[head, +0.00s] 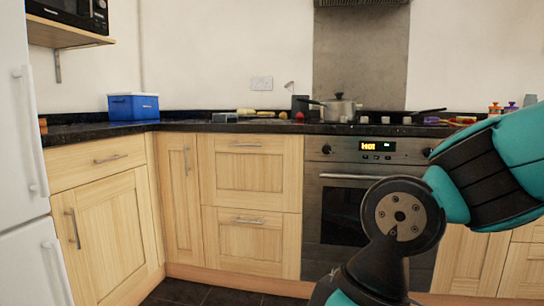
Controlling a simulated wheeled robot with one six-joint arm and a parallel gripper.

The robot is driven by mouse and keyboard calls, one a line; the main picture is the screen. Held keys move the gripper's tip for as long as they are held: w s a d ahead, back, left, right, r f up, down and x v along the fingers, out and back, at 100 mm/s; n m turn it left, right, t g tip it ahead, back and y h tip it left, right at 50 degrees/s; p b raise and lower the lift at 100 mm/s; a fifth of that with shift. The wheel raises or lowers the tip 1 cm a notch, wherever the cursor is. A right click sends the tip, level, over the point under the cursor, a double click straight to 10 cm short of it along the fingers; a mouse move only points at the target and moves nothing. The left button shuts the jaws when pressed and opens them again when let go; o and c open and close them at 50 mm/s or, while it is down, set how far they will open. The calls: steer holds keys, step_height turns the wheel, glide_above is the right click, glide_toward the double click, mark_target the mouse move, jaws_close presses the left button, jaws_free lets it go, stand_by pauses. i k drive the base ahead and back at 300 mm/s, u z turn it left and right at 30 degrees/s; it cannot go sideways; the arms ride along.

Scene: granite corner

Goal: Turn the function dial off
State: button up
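The oven (335,205) is built in under the counter, right of the middle in the head view. Its steel panel carries a lit display (377,145) with amber lettering that seems to read "HOT". A dark round dial (326,149) sits left of the display. Another dark dial (427,152) sits to its right, close to my arm's outline. I cannot tell which one is the function dial or how either is turned. My teal and black arm covers the lower right of the view and hides part of the oven door. My gripper is not in view.
A pot (341,109) and a pan (428,112) stand on the hob above the oven. A blue box (133,106) sits on the dark counter (190,126) at the left. A white fridge (18,150) stands at the left edge. Floor (200,293) shows before the cabinets.

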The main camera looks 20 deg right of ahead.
mark_target(326, 148)
steer(key=u, duration=0.5)
steer(key=i, duration=1.15)
steer(key=z, duration=0.45)
